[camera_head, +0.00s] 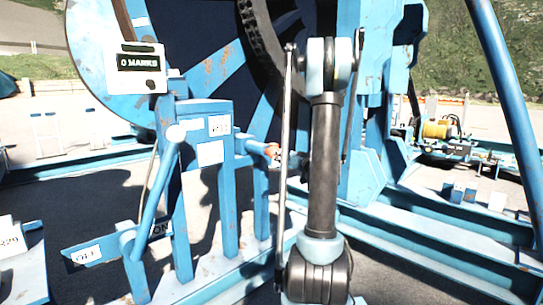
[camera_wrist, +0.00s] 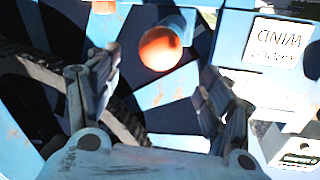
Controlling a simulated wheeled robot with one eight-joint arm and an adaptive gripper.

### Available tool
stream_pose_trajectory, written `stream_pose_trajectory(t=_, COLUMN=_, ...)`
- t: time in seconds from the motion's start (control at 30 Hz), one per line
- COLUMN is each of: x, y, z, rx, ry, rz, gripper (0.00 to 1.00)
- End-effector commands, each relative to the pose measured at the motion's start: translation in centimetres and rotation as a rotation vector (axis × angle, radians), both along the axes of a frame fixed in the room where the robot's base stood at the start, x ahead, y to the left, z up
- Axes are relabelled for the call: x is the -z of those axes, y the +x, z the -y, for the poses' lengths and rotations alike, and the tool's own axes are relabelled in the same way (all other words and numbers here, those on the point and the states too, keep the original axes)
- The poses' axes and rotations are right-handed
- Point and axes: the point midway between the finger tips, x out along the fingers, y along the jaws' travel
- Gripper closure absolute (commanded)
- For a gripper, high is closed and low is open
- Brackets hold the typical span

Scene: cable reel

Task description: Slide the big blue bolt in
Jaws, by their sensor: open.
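The big blue bolt (camera_head: 250,146) sticks out sideways from the blue frame and ends in an orange-red tip (camera_head: 272,150). In the wrist view, the round orange tip (camera_wrist: 160,48) faces the camera, with a short stretch of the blue bolt (camera_wrist: 181,24) behind it. My gripper (camera_wrist: 158,66) is open, with one finger on each side of the tip in this view. Clear space shows between both fingers and the tip. In the head view, my gripper (camera_head: 288,160) is just right of the tip, partly hidden by my arm.
The blue frame (camera_head: 200,125) carries white labels and a lever with a white knob (camera_head: 176,132). The large blue reel (camera_head: 215,70) stands behind. A box reading "0 MARKS" (camera_head: 137,75) is at upper left. Blue base rails (camera_head: 400,250) run along the ground at right.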

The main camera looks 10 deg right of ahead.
Motion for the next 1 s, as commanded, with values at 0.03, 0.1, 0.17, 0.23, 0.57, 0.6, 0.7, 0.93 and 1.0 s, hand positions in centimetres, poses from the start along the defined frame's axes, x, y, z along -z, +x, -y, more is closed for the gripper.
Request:
stream_pose_trajectory(t=0.03, x=0.0, y=0.8, z=-0.5, rx=-0.004, ry=0.000, rz=0.000, gripper=0.27)
stream_pose_trajectory(t=0.1, x=0.0, y=2.0, z=-1.0, rx=-0.003, ry=0.000, rz=0.000, gripper=0.27)
stream_pose_trajectory(t=0.17, x=0.0, y=2.9, z=-1.5, rx=-0.003, ry=0.000, rz=0.000, gripper=0.27)
stream_pose_trajectory(t=0.23, x=0.0, y=4.0, z=-2.0, rx=-0.002, ry=0.000, rz=-0.001, gripper=0.27)
stream_pose_trajectory(t=0.57, x=0.0, y=8.1, z=-3.7, rx=0.000, ry=0.000, rz=0.000, gripper=0.27)
stream_pose_trajectory(t=0.6, x=0.0, y=8.4, z=-3.9, rx=0.000, ry=0.000, rz=0.000, gripper=0.27)
stream_pose_trajectory(t=0.7, x=0.0, y=8.8, z=-4.1, rx=0.000, ry=0.000, rz=0.000, gripper=0.27)
stream_pose_trajectory(t=0.93, x=0.0, y=8.9, z=-4.1, rx=0.001, ry=0.000, rz=0.000, gripper=0.27)
stream_pose_trajectory(t=1.0, x=0.0, y=8.9, z=-4.1, rx=0.001, ry=0.000, rz=0.000, gripper=0.27)
